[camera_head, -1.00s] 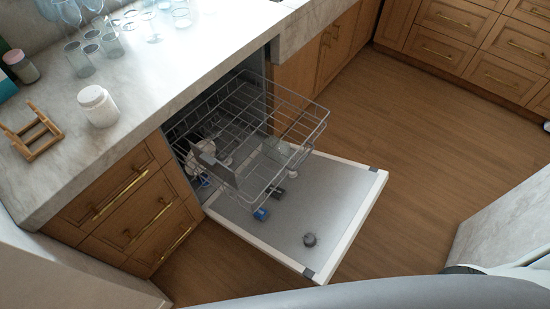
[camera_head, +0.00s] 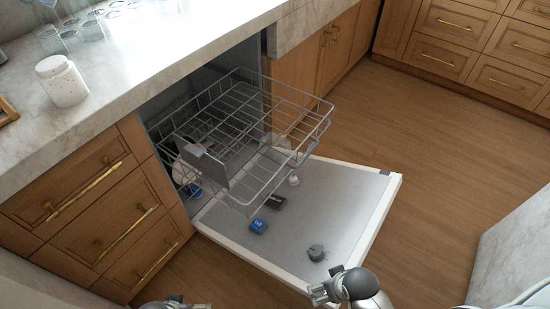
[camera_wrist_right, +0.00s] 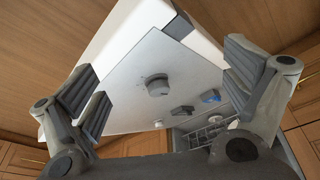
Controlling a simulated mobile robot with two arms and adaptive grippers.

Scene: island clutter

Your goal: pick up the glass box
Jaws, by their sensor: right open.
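A clear, glassy piece (camera_head: 284,142) shows at the right rear of the dishwasher rack, seen through the wires. It may be the glass box, but I cannot tell its full shape or whether it is inside or under the rack. My right gripper (camera_head: 322,289) is in front of the open dishwasher door, well apart from that piece. In the right wrist view the same gripper (camera_wrist_right: 164,78) is open and empty, its fingers spread with the door between them. My left gripper (camera_head: 175,302) only peeks in at the bottom edge, and its jaws are hidden.
The open dishwasher door (camera_head: 345,210) carries a dark round cap (camera_head: 316,253), a blue box (camera_head: 258,225) and a black box (camera_head: 275,202). The wire rack (camera_head: 250,120) overhangs its rear. A white jar (camera_head: 62,82) and glasses stand on the counter. Floor at right is clear.

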